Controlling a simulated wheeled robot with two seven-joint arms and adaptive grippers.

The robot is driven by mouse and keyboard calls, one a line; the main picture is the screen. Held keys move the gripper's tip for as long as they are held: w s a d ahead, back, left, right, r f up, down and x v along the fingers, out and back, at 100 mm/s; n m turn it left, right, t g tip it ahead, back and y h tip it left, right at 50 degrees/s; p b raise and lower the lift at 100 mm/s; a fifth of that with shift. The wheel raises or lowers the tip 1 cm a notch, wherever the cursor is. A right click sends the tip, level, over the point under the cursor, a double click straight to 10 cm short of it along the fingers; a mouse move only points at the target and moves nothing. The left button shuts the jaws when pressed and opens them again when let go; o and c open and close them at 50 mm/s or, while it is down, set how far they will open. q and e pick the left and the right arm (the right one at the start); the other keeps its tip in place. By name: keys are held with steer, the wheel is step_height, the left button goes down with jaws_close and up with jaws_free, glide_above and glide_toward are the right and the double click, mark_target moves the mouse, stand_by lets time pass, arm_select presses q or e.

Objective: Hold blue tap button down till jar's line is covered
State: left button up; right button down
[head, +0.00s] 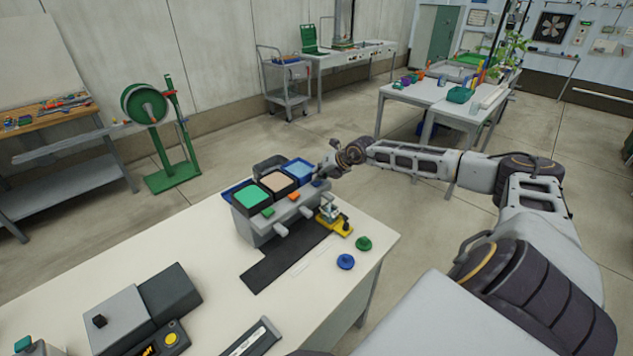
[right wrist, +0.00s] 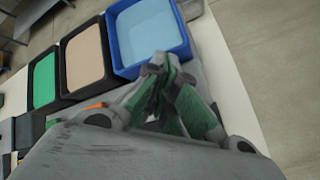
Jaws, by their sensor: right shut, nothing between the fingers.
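The dispenser (head: 262,229) stands on the near table with green, peach and blue tanks on top. The blue tank (head: 299,169) is at its right end and also shows in the right wrist view (right wrist: 148,32). The blue tap button (head: 317,183) is a small patch in front of the blue tank; my fingers hide it in the right wrist view. A small clear jar (head: 329,211) sits on a yellow base by the blue tap; its line and level are too small to tell. My right gripper (head: 322,172) is shut and empty, with its tips (right wrist: 165,68) close to the blue button; contact cannot be told.
An orange button (head: 293,197) and a green button (head: 267,212) sit along the same ledge, with grey spouts below. A blue knob (head: 346,261) and a green knob (head: 363,243) lie on the table. A black mat (head: 283,262) lies before the dispenser.

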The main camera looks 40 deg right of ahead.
steer(key=shift+r+p, duration=0.5)
steer(key=shift+r, duration=0.5)
steer(key=shift+r, duration=0.1)
step_height(320, 180, up, 5)
steer(key=shift+f+p, duration=0.1)
steer(key=shift+p, duration=1.05)
steer(key=shift+s+f, duration=0.1)
